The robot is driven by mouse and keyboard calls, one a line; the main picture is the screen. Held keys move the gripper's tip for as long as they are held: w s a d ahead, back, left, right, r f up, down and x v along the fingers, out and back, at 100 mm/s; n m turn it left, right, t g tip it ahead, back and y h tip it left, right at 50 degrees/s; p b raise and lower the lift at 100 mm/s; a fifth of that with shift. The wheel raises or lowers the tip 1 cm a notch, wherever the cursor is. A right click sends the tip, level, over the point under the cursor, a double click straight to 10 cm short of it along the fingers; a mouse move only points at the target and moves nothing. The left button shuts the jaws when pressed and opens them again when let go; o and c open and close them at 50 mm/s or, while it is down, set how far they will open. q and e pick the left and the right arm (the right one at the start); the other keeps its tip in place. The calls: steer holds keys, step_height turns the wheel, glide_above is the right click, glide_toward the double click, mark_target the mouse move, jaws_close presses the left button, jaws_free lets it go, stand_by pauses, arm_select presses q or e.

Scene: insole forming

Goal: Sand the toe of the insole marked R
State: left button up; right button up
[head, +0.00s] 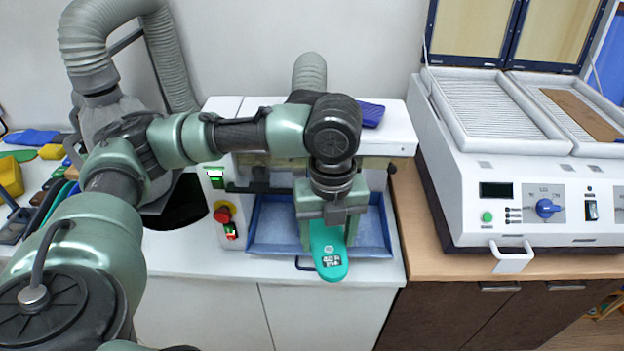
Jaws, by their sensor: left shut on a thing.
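A teal-green insole (328,248) hangs below my left gripper (330,222) in the head view. The gripper is shut on it, and its jaws cover the insole's upper part. The lower end, with a small dark printed label, points toward me. I cannot tell whether the label shows an R. The sanding machine (395,135) stands behind, white on top, and my arm and gripper hide part of its front. I cannot tell whether the insole touches it. My right gripper is not in view.
A blue tray (268,240) lies under the gripper. A red emergency button (223,214) and green-lit switches sit on the machine's left side. A white heating unit (540,190) with its lid open stands right. Blue, yellow and green pieces (35,140) lie far left.

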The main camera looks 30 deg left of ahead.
arm_select(q)
steer(key=shift+w+a, duration=0.2)
steer(key=shift+w, duration=0.1)
stand_by(0.4)
steer(key=shift+p, duration=0.8)
steer(key=shift+c, duration=0.8)
steer(key=shift+a+p, duration=0.15)
steer(key=shift+p, duration=1)
stand_by(0.5)
steer(key=shift+a, duration=0.1)
stand_by(0.4)
steer(key=shift+s, duration=0.1)
